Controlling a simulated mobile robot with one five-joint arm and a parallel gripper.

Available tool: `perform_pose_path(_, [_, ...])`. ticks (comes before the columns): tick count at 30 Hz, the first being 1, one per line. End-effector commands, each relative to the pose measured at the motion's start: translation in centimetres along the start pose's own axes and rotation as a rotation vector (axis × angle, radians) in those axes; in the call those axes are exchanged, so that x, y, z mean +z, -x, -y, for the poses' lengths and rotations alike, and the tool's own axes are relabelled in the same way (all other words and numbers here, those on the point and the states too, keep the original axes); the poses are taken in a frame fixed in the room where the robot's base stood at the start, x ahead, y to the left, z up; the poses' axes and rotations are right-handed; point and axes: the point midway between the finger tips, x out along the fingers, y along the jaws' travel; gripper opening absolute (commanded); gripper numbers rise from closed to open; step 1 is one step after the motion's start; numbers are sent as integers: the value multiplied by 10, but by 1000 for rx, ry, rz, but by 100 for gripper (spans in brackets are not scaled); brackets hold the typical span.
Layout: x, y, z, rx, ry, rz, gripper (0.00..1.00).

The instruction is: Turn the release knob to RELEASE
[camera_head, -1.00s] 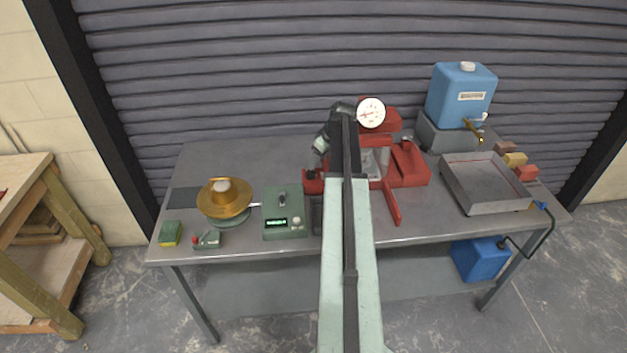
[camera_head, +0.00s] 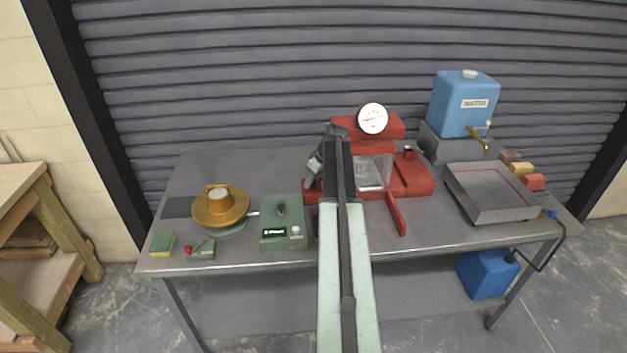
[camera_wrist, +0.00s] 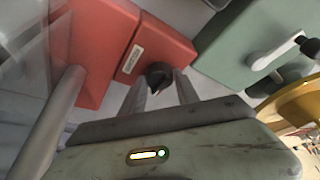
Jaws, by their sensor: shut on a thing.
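The release knob (camera_wrist: 159,76) is a small dark knob with a pointed end on a red block of the press, beside a pale label (camera_wrist: 133,59) too small to read. In the wrist view my gripper (camera_wrist: 160,84) has its two grey fingers on either side of the knob and is shut on it. In the head view my gripper (camera_head: 314,170) is at the left side of the red press (camera_head: 412,176). My arm hides part of the press there, and the knob cannot be made out.
A green control box (camera_head: 283,222) stands close left of the press, with a brass bowl (camera_head: 221,208) beyond it. A red lever (camera_head: 396,214) sticks out in front. A metal tray (camera_head: 489,193) and blue water tank (camera_head: 464,104) are at right.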

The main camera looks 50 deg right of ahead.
Motion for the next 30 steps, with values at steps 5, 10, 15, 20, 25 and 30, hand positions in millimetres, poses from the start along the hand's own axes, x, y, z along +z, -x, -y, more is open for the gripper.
perform_pose_path(5, [0, 1, 0, 21, -23, -4, 0])
perform_pose_path(10, [1, 1, 2, 49, -90, -5, 0])
perform_pose_path(15, [1, 1, 4, 97, -207, -5, 0])
perform_pose_path(20, [0, 0, 5, 153, -345, -5, 0])
perform_pose_path(25, [0, 0, 6, 214, -493, -5, 0])
perform_pose_path(30, [-1, 0, 6, 277, -642, -5, 0])
